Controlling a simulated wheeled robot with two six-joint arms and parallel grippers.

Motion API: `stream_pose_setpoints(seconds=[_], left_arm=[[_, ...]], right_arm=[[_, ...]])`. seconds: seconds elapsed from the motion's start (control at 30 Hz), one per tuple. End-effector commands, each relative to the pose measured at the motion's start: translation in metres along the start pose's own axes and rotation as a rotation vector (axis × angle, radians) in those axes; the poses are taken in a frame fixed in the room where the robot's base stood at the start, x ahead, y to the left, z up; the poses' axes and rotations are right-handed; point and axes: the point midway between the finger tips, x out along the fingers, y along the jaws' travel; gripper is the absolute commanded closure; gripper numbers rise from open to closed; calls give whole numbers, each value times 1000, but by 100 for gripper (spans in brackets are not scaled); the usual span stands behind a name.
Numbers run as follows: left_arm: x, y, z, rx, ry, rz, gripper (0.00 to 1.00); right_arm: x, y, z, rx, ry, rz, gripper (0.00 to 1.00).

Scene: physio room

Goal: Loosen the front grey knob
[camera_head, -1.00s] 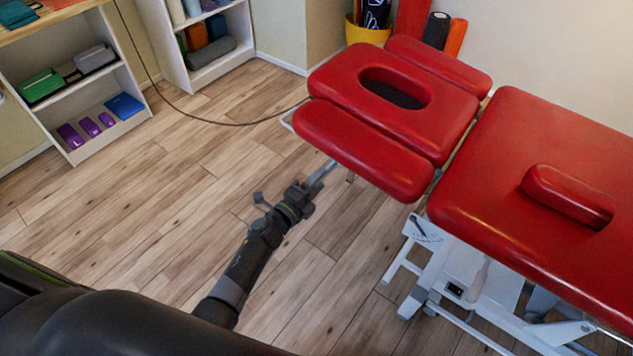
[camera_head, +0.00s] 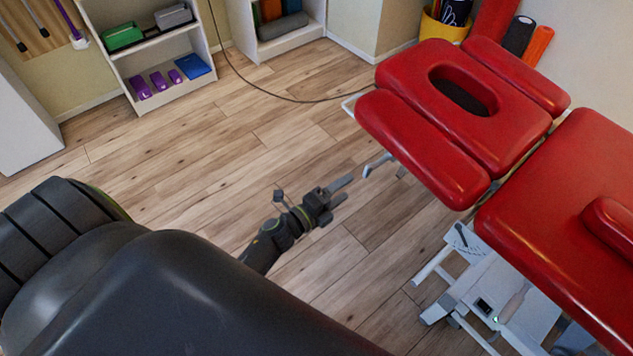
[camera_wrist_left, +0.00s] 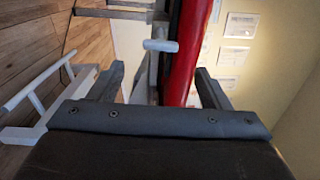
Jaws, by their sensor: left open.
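The front grey knob (camera_head: 377,164) is a light grey handle under the near red side pad of the treatment table's head end (camera_head: 425,145). In the left wrist view a pale grey bar-shaped knob (camera_wrist_left: 160,46) stands ahead, between the lines of the two fingers and beyond their tips. My left gripper (camera_head: 346,190) is open and empty, short of the knob and a little below-left of it in the head view. A small gap of floor shows between them. The knob's stem is partly hidden by the pad. My right gripper is not in view.
The table's white metal frame (camera_head: 437,265) stands on the floor to the right of my left gripper. A black cable (camera_head: 270,98) runs across the floor to the table. White shelves (camera_head: 160,65) stand at the back left. The wooden floor between is clear.

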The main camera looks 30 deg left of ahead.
Motion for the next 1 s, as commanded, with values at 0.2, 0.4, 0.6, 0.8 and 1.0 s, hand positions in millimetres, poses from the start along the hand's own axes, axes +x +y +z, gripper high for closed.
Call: stream_pose_setpoints(seconds=[0.2,0.4,0.6,0.8,1.0], left_arm=[[-49,2,0,1,0,3,29],[-74,1,0,-1,-1,1,29],[-81,0,0,0,0,-1,29],[-81,0,0,-1,0,0,29],[-81,0,0,-1,0,0,29]], right_arm=[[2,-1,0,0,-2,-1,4],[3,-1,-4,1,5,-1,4],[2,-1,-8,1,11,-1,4],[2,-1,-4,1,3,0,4],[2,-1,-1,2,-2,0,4]])
